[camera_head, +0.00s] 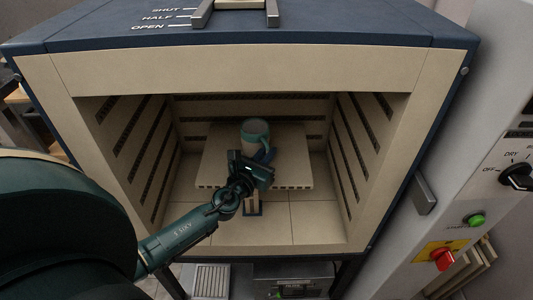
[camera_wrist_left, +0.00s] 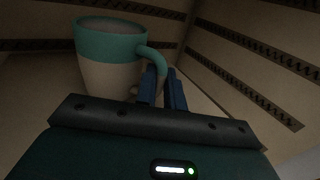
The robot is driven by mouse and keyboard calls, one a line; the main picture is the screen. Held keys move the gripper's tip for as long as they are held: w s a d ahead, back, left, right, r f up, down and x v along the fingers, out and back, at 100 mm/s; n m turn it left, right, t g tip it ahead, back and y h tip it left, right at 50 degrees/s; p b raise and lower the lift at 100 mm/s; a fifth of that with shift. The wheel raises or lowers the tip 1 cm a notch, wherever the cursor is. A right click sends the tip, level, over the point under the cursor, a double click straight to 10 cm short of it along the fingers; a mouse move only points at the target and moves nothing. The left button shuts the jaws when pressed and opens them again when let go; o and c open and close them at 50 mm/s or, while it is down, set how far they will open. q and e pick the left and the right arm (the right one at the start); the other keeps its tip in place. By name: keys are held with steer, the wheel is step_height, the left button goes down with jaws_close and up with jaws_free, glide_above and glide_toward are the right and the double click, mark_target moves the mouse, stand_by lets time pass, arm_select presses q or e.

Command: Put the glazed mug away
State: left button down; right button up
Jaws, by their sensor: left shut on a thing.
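The glazed mug (camera_head: 255,133) is inside the kiln, upright at the kiln shelf (camera_head: 215,165); I cannot tell whether its base touches the shelf. It has a teal band at the rim and a beige lower body, as the left wrist view shows (camera_wrist_left: 105,62). Its teal handle (camera_wrist_left: 153,55) faces right. My left gripper (camera_head: 264,160) reaches into the kiln in front of the mug. In the left wrist view its blue fingers (camera_wrist_left: 163,88) are shut on the lower part of the handle. The right gripper is not in view.
The kiln chamber (camera_head: 395,75) has slotted side walls close to my left arm on both sides. The shelf is bare around the mug. A control panel with a dial (camera_head: 517,177), a green button (camera_head: 474,220) and a red knob (camera_head: 443,259) stands at the right.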

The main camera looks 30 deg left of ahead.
arm_select(q)
steer(key=c, duration=1.4)
jaws_free()
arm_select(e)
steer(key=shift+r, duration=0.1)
arm_select(q)
steer(key=shift+s, duration=0.65)
steer(key=s, duration=0.5)
steer(key=shift+s+d+b, duration=0.1)
steer(key=shift+s+b, duration=0.5)
steer(key=shift+s, duration=1.75)
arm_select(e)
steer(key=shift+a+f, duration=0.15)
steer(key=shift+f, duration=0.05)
